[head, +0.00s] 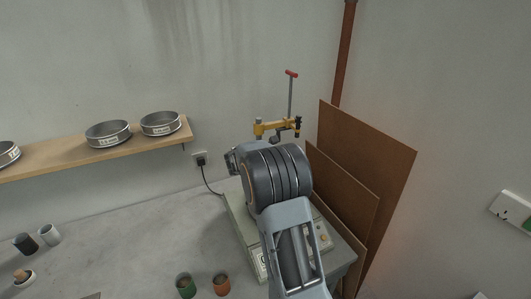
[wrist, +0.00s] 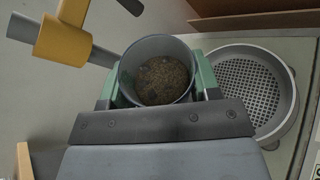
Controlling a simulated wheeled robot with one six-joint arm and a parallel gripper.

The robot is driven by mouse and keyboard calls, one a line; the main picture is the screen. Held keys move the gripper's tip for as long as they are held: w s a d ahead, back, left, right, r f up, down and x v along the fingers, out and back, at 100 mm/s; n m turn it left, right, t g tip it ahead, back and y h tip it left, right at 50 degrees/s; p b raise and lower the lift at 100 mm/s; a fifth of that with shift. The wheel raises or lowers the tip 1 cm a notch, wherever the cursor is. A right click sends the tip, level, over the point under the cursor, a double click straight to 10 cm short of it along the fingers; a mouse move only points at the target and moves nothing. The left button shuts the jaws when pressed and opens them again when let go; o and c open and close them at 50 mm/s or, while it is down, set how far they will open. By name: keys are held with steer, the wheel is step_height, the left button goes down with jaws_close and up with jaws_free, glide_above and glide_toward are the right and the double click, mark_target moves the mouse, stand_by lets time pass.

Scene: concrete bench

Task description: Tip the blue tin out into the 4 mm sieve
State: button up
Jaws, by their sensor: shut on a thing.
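My gripper (wrist: 156,84) is shut on a blue-grey tin, the blue tin (wrist: 157,47), with a green finger on each side of it. The tin's open mouth shows brown and grey grains inside. A round metal sieve (wrist: 289,105) with a perforated floor sits to the right of the tin in the wrist view. Its floor looks bare where I see it, and its left edge is partly hidden by my gripper. I cannot read its mesh size. In the head view my arm hides the gripper, the held tin and this sieve.
A yellow clamp (head: 267,127) with a red-handled rod stands behind my arm. The sieve rests on a grey-green machine (head: 244,232). Green (head: 186,285) and orange (head: 221,285) tins stand at its front left. Labelled sieves (head: 108,134) sit on a wall shelf. Brown boards (head: 365,160) lean at right.

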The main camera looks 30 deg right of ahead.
steer(key=shift+w+f+m+b, duration=0.15)
steer(key=shift+m+b, duration=0.35)
steer(key=shift+b, duration=0.3)
steer(key=shift+m+t+b, duration=0.3)
steer(key=shift+t+b, duration=0.2)
steer(key=shift+b, duration=0.35)
steer(key=shift+s+f+m+t+b, duration=0.1)
steer(key=shift+f+m+t+b, duration=0.35)
steer(key=shift+b, duration=1.25)
steer(key=shift+s+m+t+b, duration=0.15)
steer(key=shift+m+b, duration=0.45)
steer(key=shift+b, duration=1.05)
steer(key=shift+w+f+m+t+b, duration=0.1)
steer(key=shift+f+m+t+b, duration=0.35)
steer(key=shift+b, duration=1.25)
steer(key=shift+s+d+f+m+t+h+b, duration=0.25)
steer(key=shift+m+b, duration=0.5)
steer(key=shift+b, duration=2.1)
steer(key=shift+s+a+f+m+t+h+b, duration=0.2)
steer(key=shift+f+m+b, duration=0.4)
steer(key=shift+b, duration=2.2)
steer(key=shift+s+d+f+m+t+h+b, duration=0.1)
steer(key=shift+f+m+t+h+b, duration=0.5)
steer(key=shift+b, duration=2.25)
